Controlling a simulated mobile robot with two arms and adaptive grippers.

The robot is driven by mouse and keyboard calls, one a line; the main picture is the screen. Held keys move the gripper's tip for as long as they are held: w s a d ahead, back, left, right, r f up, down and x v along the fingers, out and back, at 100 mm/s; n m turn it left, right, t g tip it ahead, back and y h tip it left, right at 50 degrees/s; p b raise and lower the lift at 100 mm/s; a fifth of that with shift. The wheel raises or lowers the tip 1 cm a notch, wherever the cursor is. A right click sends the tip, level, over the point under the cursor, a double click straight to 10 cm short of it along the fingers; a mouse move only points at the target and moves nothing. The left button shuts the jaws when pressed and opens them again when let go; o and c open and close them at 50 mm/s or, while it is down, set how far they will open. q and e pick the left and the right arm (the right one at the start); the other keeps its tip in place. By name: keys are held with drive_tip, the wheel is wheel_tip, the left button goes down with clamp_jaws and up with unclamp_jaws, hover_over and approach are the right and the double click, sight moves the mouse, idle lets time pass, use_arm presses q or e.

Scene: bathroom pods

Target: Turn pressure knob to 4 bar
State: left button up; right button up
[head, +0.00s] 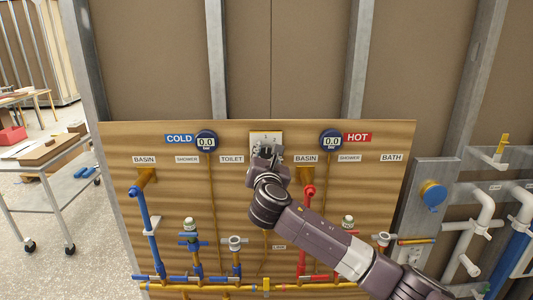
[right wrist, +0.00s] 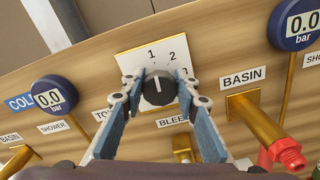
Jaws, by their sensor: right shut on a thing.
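The pressure knob is a round black dial (right wrist: 159,88) with a white pointer line, on a white plate (right wrist: 136,62) with the numbers 1 and 2 readable above it. Its line points up, roughly toward the 1. My right gripper (right wrist: 160,92) has one finger on each side of the knob and is shut on it. In the head view my right gripper (head: 267,155) covers most of the knob and the lower plate (head: 258,136). The cold gauge (head: 206,141) and the hot gauge (head: 331,140) both read 0.0 bar. My left gripper is not in view.
Blue pipes (head: 143,218) and red pipes (head: 308,215) with valves run across the lower wooden board. A brass outlet (right wrist: 254,119) with a red end sticks out right of my right gripper. A metal cart (head: 45,160) stands at left.

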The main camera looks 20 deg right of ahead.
drive_tip(key=m+b, duration=0.1)
drive_tip(key=m, duration=0.1)
drive_tip(key=m+b, duration=0.1)
drive_tip(key=m, duration=0.1)
drive_tip(key=m+b, duration=0.1)
drive_tip(key=m, duration=0.2)
drive_tip(key=shift+f, duration=0.3)
drive_tip(key=m+b, duration=0.3)
drive_tip(key=m, duration=0.3)
drive_tip(key=shift+d+f, duration=0.1)
drive_tip(key=shift+f, duration=0.05)
drive_tip(key=m+b, duration=0.3)
drive_tip(key=m, duration=0.3)
drive_tip(key=shift+f+m, duration=0.15)
drive_tip(key=shift+m, duration=0.15)
drive_tip(key=m+b, duration=0.1)
drive_tip(key=m, duration=0.2)
drive_tip(key=shift+m+b, duration=0.5)
drive_tip(key=shift+m, duration=1.1)
